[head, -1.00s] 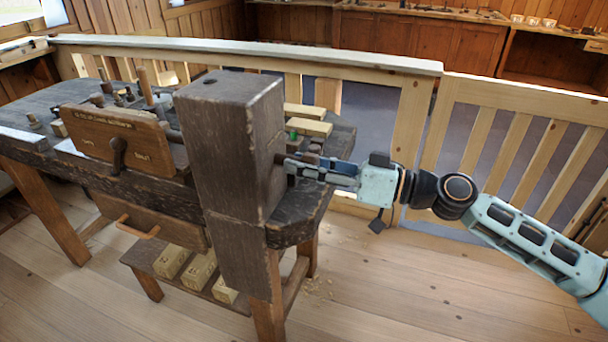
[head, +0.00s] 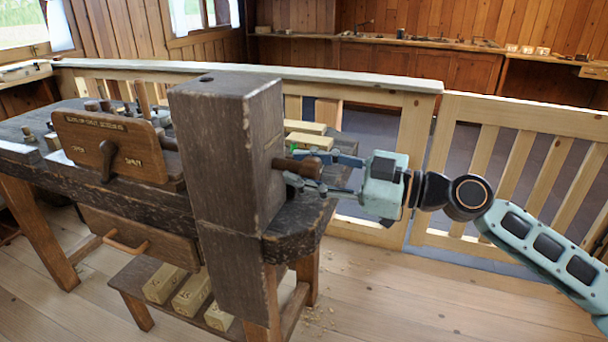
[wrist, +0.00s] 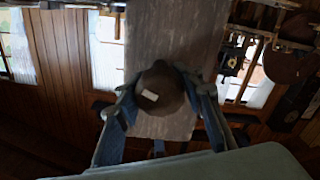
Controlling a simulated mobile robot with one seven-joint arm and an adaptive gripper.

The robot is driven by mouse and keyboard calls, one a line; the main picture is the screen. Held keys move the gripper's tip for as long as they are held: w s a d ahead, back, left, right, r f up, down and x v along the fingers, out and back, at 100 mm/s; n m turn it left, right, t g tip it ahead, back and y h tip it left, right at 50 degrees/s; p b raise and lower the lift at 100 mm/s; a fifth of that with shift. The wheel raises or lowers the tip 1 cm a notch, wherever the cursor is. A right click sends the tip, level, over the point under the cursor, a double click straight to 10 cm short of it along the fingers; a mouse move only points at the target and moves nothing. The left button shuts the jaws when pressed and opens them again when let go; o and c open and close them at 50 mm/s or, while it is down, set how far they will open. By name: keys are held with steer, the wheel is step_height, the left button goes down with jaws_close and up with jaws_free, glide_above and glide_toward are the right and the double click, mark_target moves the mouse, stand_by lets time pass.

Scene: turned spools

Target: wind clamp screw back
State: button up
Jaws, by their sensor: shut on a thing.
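The clamp screw (head: 284,163) is a dark brown rod that sticks out of the right face of the thick dark wooden post (head: 232,150). Its rounded brown end (wrist: 162,88), with a small pale mark, faces my wrist camera. My gripper (head: 306,168) comes in from the right, in line with the screw. Its blue-grey fingers are shut on the screw's end, one finger on each side, and they also show in the wrist view (wrist: 164,94). The fingers stand apart from the post's face. The screw's inner part is hidden in the post.
The dark bench (head: 150,195) extends left and bears a lettered board with a crank (head: 112,148). Pale wooden blocks (head: 305,134) lie behind the post. A wooden railing (head: 415,150) runs behind my arm. The floor at right is clear.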

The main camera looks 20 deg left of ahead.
stand_by(0.3)
steer(key=o, duration=1.2)
steer(key=shift+a, duration=0.1)
steer(key=shift+c, duration=0.2)
steer(key=d, duration=1.2)
steer(key=shift+s, duration=0.45)
